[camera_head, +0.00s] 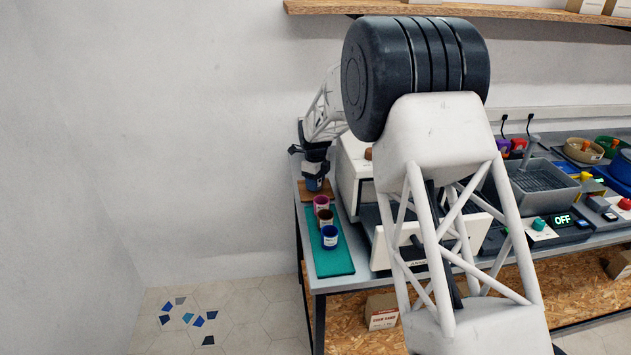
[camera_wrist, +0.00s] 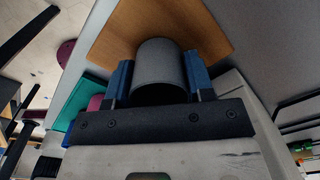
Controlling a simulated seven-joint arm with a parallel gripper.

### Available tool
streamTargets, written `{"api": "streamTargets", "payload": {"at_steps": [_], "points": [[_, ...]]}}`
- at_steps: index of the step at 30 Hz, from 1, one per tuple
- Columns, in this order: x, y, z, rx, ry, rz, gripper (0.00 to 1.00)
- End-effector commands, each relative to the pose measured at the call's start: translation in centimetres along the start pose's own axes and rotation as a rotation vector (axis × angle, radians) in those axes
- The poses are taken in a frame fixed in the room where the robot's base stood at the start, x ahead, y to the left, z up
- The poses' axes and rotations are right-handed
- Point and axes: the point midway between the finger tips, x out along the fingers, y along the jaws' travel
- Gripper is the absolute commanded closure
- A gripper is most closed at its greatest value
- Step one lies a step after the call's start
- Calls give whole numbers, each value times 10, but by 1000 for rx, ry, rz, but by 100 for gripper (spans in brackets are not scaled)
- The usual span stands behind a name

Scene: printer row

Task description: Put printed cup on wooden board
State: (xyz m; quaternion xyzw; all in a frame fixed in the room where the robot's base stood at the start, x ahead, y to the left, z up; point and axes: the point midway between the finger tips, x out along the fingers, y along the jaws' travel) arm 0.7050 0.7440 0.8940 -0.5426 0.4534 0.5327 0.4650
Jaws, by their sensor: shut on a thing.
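My gripper (camera_wrist: 158,72) is shut on a grey cup (camera_wrist: 160,58), one blue-padded finger on each side of it. In the wrist view the cup is in front of the wooden board (camera_wrist: 122,38), with bare board around its far end. In the head view my gripper (camera_head: 314,172) is low over the wooden board (camera_head: 329,191), at the back left of the table. The held cup is mostly hidden by the fingers there. I cannot tell whether its base touches the board.
A teal mat (camera_head: 334,262) in front of the board holds a magenta cup (camera_head: 321,202), a brown cup (camera_head: 326,217) and a blue cup (camera_head: 330,237). A white printer (camera_head: 352,165) stands close to the right of the board. A wall is behind.

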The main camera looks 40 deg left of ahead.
Motion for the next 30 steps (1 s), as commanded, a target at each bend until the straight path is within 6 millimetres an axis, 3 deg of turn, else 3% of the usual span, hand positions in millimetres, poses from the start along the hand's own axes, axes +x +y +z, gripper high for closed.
{"api": "streamTargets", "payload": {"at_steps": [9,10,15,30], "points": [[3,0,0,0,0,0,77],[3,0,0,0,0,0,49],[3,0,0,0,0,0,26],[-7,0,0,0,-1,-1,26]]}}
